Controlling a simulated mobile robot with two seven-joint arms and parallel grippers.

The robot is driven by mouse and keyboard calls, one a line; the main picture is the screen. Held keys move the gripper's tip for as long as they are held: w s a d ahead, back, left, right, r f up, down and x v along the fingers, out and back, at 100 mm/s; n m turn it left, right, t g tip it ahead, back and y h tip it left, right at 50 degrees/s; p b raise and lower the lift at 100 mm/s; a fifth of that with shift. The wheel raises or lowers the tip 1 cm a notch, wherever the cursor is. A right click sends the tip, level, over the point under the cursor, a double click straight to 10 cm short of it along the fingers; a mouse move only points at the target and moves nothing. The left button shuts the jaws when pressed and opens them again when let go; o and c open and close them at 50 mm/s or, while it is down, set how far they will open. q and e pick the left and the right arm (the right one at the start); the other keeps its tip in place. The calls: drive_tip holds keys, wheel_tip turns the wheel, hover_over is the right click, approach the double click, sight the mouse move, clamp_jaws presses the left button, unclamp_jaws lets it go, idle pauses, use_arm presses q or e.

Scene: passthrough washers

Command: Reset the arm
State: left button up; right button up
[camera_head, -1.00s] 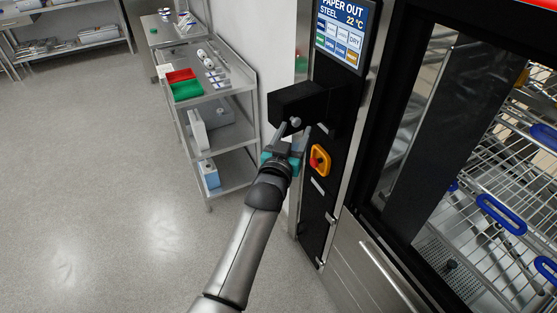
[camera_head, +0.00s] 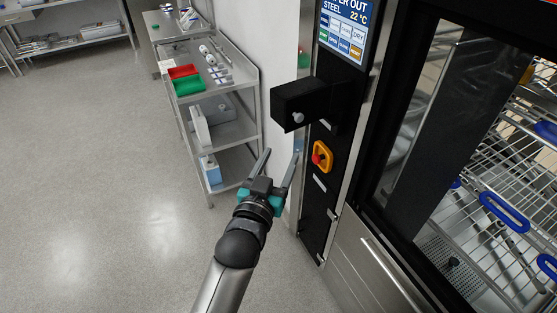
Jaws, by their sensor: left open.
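My left gripper (camera_head: 279,168) is open, with its two grey fingers spread and nothing between them. It is in front of the washer's control column, below and to the left of the black box (camera_head: 304,103) that juts out from the panel. The gripper is apart from the box and from the red and yellow switch (camera_head: 321,157). My left arm reaches up from the bottom middle of the picture. My right gripper does not show.
The washer's touch screen (camera_head: 342,29) is above the box. The washer's glass door and wire racks with blue handles (camera_head: 503,214) fill the right side. A steel shelf cart (camera_head: 235,136) with red and green bins stands to the left. Open floor lies at left.

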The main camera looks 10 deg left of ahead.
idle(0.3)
use_arm(q)
drive_tip(key=s+f+g+b, duration=0.3)
drive_tip(key=s+f, duration=0.1)
drive_tip(key=f, duration=1)
drive_tip(key=s+f+m+g+b, duration=0.1)
drive_tip(key=s+f+g+b, duration=0.3)
drive_tip(key=f, duration=1)
drive_tip(key=s+f+g+b, duration=0.25)
drive_tip(key=s+f, duration=0.25)
drive_tip(key=f, duration=0.9)
drive_tip(key=s+a+f+g+b, duration=0.2)
drive_tip(key=s+f+b, duration=0.1)
drive_tip(key=s+f, duration=0.5)
drive_tip(key=s+a+f+g+y+b, duration=0.1)
drive_tip(key=s+a+f+g+b, duration=0.1)
drive_tip(key=s+f, duration=0.6)
drive_tip(key=s+a+f+g+b, duration=0.3)
drive_tip(key=s+f, duration=0.5)
drive_tip(key=s, duration=0.6)
drive_tip(key=shift+s+a+f+m+y+b, duration=0.15)
drive_tip(key=shift+a+f+m+y+b, duration=0.15)
drive_tip(key=shift+a, duration=0.35)
drive_tip(key=shift+r+g, duration=0.1)
drive_tip(key=shift+g, duration=0.15)
